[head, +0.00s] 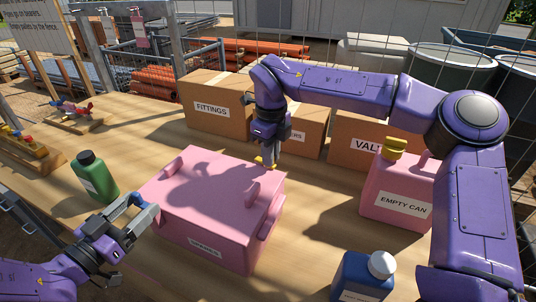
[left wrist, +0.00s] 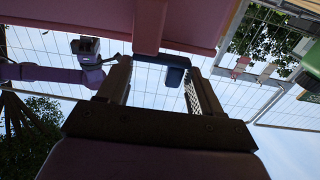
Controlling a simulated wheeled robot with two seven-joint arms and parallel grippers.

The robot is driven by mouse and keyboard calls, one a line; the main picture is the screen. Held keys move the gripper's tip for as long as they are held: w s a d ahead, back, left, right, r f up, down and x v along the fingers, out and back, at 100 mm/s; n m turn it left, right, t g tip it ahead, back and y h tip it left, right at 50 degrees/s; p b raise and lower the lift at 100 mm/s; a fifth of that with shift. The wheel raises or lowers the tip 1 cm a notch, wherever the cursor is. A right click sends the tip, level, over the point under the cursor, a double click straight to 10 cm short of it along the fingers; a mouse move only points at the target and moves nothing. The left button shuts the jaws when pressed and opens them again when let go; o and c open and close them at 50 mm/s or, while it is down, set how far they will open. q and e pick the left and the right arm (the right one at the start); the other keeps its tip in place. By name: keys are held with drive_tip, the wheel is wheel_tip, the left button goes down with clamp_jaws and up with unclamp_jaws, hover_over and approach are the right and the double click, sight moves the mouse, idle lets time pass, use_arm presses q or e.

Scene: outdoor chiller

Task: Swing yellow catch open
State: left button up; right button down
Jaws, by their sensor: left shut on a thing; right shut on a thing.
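The pink chiller (head: 212,212) stands on the wooden table with its lid down. The yellow catch (head: 262,161) shows as a small bit at the chiller's back edge, mostly hidden by my right gripper (head: 266,157), which comes down from above and is shut on it. My left gripper (head: 140,209) is at the chiller's left side, shut on a blue piece (head: 134,200) beside the box edge. The left wrist view shows this blue piece (left wrist: 165,61) between the fingertips, close under a pink part (left wrist: 149,30) of the chiller.
A green bottle (head: 95,177) stands left of the chiller. A blue bottle (head: 362,278) stands front right. A pink can (head: 397,197) with a yellow cap is at right. Cardboard boxes (head: 215,108) line the back. My right arm crosses above them.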

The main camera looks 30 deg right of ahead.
drive_tip(key=shift+w+d+f+n, duration=0.1)
drive_tip(key=shift+d+f+n, duration=0.1)
drive_tip(key=shift+n, duration=0.35)
drive_tip(key=shift+d+f+n, duration=0.1)
drive_tip(key=shift+d+n, duration=0.05)
drive_tip(key=shift+n, duration=0.4)
drive_tip(key=c, duration=1.1)
unclamp_jaws()
drive_tip(key=shift+r, duration=0.15)
drive_tip(key=shift+w, duration=0.1)
drive_tip(key=shift+r, duration=0.25)
wheel_tip(320, 180, up, 12)
drive_tip(key=shift+f, duration=0.25)
